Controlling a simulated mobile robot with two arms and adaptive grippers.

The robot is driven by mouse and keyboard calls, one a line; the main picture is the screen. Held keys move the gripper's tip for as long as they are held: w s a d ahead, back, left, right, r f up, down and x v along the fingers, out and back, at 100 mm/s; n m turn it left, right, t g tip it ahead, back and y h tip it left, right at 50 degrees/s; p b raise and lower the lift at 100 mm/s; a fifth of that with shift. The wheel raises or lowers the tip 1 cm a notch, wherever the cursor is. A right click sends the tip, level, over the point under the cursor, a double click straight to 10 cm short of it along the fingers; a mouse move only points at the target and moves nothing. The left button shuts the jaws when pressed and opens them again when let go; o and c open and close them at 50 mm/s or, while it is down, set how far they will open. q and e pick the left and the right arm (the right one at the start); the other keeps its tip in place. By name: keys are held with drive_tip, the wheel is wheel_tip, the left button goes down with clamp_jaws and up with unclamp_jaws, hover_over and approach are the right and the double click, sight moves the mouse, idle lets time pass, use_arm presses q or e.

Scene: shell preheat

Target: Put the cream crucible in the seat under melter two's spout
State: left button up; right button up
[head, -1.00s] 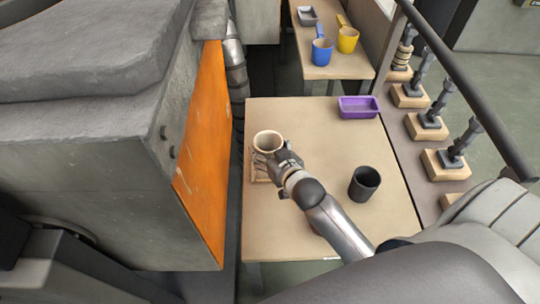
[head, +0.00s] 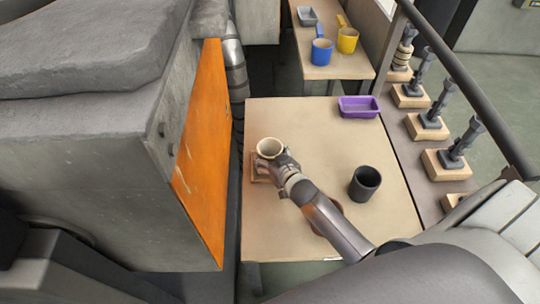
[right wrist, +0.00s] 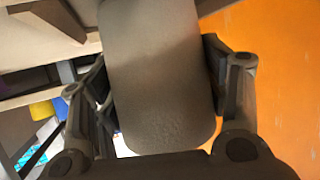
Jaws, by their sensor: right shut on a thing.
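The cream crucible (head: 269,146) is upright at the left side of the tan table, with its open mouth up. My right gripper (head: 272,160) is shut on its near side and hides its lower part. A square brown wooden base (head: 256,168) shows beneath and left of the crucible. Whether the crucible touches this base cannot be told. In the right wrist view a dark, rounded surface (right wrist: 155,80) fills the space between my fingers; I cannot tell for sure what it is. No melter spout can be made out. My left gripper is not in view.
A dark crucible (head: 365,184) stands right of my right arm. A purple tray (head: 359,107) lies at the table's back right. A grey block with an orange panel (head: 202,150) rises close to the table's left. The table (head: 300,120) is clear behind the gripper.

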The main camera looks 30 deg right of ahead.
drive_tip(key=o, duration=1.3)
drive_tip(key=shift+f, duration=0.15)
drive_tip(key=shift+c, duration=0.2)
drive_tip(key=shift+r, duration=0.3)
drive_tip(key=shift+s, duration=0.4)
drive_tip(key=v, duration=1.1)
drive_tip(key=shift+r+p, duration=0.15)
drive_tip(key=shift+p, duration=0.15)
drive_tip(key=shift+s, duration=0.1)
